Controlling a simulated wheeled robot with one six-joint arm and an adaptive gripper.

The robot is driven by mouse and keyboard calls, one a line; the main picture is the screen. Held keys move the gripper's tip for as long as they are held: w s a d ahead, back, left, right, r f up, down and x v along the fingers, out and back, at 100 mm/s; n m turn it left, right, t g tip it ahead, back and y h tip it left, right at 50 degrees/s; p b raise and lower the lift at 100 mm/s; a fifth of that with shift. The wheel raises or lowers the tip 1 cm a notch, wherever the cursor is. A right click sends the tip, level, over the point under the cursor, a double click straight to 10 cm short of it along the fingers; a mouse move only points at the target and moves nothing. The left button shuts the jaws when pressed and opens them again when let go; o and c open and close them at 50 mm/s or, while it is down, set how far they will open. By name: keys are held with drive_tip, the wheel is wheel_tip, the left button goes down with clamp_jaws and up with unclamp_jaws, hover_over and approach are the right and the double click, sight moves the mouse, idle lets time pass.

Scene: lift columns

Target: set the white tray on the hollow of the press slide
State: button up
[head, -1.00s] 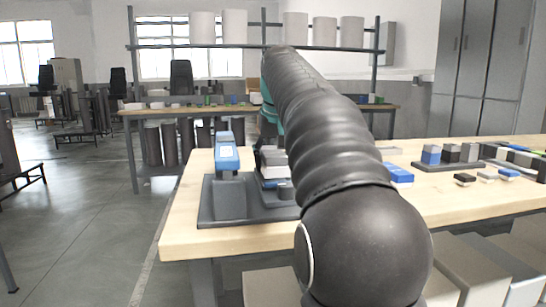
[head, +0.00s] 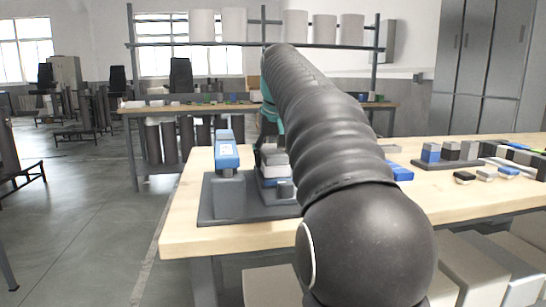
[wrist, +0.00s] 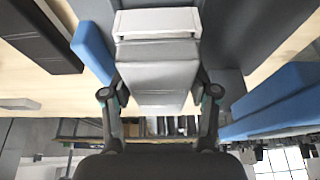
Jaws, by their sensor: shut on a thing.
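The white tray (wrist: 157,22), a pale piece with a raised rim, is at the top of the wrist view, with light grey surfaces below it between my fingers. My gripper (wrist: 160,92) is shut on this pale piece. In the head view the white tray (head: 273,171) shows as a pale layer under a grey top, right beside the press (head: 228,158), which has a blue head and a dark grey base. The press slide (head: 285,190) is a grey part just below the tray. My arm hides the right side, and I cannot see the hollow or tell whether the tray touches it.
A blue block (head: 400,172) lies on the wooden table (head: 448,200) right of my arm. Further right stand a dark rack (head: 445,164) with blue and grey blocks and several small pieces. The press head's blue side (wrist: 272,100) is close on the right in the wrist view.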

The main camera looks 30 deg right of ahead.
drive_tip(key=shift+f, duration=0.9)
idle(1.4)
drive_tip(key=o, duration=1.2)
drive_tip(key=shift+o, duration=0.2)
drive_tip(key=shift+o, duration=1.1)
wheel_tip(320, 180, up, 3)
drive_tip(key=shift+f+p, duration=0.2)
drive_tip(key=shift+p, duration=1)
drive_tip(key=shift+r, duration=2.2)
